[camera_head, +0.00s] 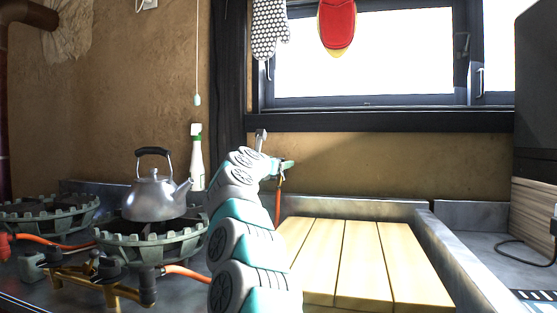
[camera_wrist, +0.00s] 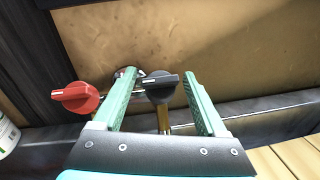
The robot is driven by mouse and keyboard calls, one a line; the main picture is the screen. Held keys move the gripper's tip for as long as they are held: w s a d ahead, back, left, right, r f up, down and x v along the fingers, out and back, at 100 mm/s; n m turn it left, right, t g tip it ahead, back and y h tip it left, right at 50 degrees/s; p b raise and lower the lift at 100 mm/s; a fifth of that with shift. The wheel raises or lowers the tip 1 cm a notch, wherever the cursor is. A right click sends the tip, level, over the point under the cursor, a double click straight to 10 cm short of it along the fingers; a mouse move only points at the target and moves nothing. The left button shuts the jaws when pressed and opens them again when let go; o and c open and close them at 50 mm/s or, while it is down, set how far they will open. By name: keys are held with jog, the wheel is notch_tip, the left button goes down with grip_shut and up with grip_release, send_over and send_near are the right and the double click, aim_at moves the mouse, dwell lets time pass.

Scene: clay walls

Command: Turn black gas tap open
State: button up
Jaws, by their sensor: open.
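The black gas tap (camera_wrist: 161,88) shows in the wrist view between the two green fingers of my gripper (camera_wrist: 159,74). Its handle lies nearly level, with a white line on it, above a brass-coloured stem. The fingers are apart, one on each side of the handle; I cannot tell whether either touches it. A red tap (camera_wrist: 75,97) sits to the left, outside the left finger. In the head view my gripper (camera_head: 286,165) is near the back wall, mostly hidden by my arm, and the black tap cannot be made out there.
A kettle (camera_head: 155,194) stands on a gas burner (camera_head: 150,245) left of my arm. A white and green bottle (camera_head: 196,160) stands at the wall. An orange hose (camera_head: 278,195) hangs beside my gripper. Wooden boards (camera_head: 365,260) to the right are clear.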

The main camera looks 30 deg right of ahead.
jog(key=shift+c, duration=0.4)
grip_shut()
jog(key=shift+d+n, duration=0.1)
jog(key=shift+n, duration=0.3)
jog(key=shift+n+t+y+p, duration=0.5)
jog(key=shift+n+t+y, duration=0.2)
jog(key=shift+n+t, duration=0.15)
jog(key=n+t+y+p, duration=0.1)
jog(key=n+p, duration=0.1)
jog(key=n, duration=0.1)
jog(key=shift+s+r+t+y+p, duration=0.1)
jog(key=shift+r+t+y+p, duration=0.2)
jog(key=shift+t+y+p, duration=0.1)
jog(key=shift+n+t+y+p, duration=0.35)
jog(key=shift+n+y+p, duration=0.35)
jog(key=shift+n+p, duration=0.35)
jog(key=n+t+y+p, duration=0.1)
jog(key=n+y+p, duration=0.1)
jog(key=p, duration=0.1)
jog(key=shift+f, duration=0.15)
jog(key=shift+f+n+y, duration=0.1)
jog(key=shift+n+y, duration=0.2)
jog(key=shift+n, duration=0.2)
